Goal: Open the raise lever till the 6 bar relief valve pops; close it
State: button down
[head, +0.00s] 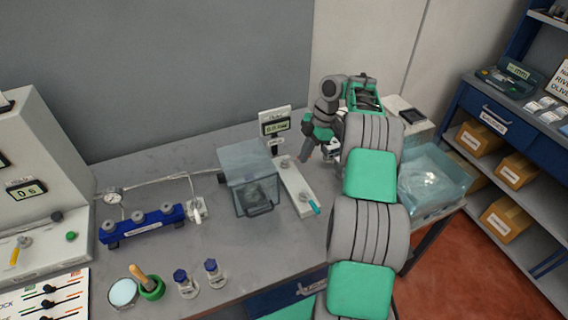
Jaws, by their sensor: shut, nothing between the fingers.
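My gripper (304,157) is shut and empty. It points down at the back of the bench, beside the display stand and above the far end of a pale plate. A teal-handled lever (314,207) sits at the near end of this plate (293,183), apart from my gripper. A yellow-handled lever (14,256) is on the grey cabinet at far left. No label shows which one is the raise lever. A small digital display (276,127) stands behind the plate; its reading is too small to be sure of. I cannot identify the relief valve.
A clear box (246,165) stands left of the plate. A blue manifold (143,226) with a round gauge (113,196) lies farther left. Two blue-capped bottles (186,285) and a green mortar (152,289) stand in front. A clear bin (436,178) is right of my arm.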

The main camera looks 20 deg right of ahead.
jog(key=shift+w+d+n+p, duration=0.25)
jog(key=shift+n+p, duration=0.05)
jog(key=shift+n, duration=0.2)
jog(key=shift+w, duration=0.1)
jog(key=shift+a, duration=0.1)
dwell(0.6)
